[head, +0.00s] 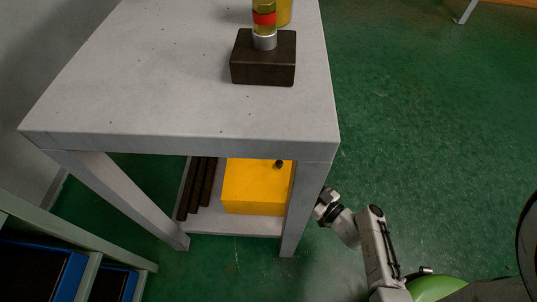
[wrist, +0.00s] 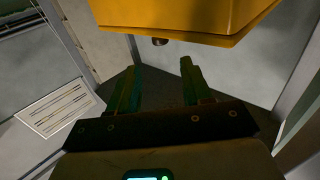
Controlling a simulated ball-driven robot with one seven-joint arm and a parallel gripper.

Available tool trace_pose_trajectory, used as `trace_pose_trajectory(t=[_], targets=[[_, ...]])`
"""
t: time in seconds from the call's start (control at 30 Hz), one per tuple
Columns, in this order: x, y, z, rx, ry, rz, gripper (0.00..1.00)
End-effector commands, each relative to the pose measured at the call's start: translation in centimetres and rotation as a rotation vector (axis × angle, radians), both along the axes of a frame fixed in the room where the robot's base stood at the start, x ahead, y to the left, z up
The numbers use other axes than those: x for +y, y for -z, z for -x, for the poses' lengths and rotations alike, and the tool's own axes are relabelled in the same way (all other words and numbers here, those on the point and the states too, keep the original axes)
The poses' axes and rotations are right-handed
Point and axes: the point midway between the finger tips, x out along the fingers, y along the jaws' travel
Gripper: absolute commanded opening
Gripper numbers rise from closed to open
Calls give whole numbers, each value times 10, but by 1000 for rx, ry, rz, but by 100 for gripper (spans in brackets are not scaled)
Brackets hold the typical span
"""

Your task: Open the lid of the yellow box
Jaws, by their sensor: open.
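The yellow box (head: 252,190) sits on the lower shelf of the grey table, partly hidden under the tabletop and by the front right leg. A small dark knob (head: 279,163) shows on it. In the wrist view the box (wrist: 185,14) fills the top, with the knob (wrist: 160,41) just below its edge. The lid looks shut, but its seam is hard to make out. My gripper (wrist: 158,80) is open and empty, its two fingers apart and pointing toward the knob without visibly touching it. In the head view my gripper (head: 322,205) is beside the front right leg.
The table's front right leg (head: 303,205) stands between my arm and the box. Dark bars (head: 197,188) lie left of the box on the shelf (head: 235,226). A dark block (head: 264,58) stands on the tabletop (head: 180,80).

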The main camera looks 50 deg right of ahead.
Motion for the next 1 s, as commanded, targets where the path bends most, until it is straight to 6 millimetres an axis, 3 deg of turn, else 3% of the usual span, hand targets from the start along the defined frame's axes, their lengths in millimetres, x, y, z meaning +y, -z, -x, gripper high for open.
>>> trace_pose_trajectory(t=[0.17, 0.7, 1.0], targets=[[-1, 1, -8, 0, -1, 0, 49], [-11, 1, -94, 0, -3, 0, 49], [-13, 0, -108, 1, -1, -1, 49]])
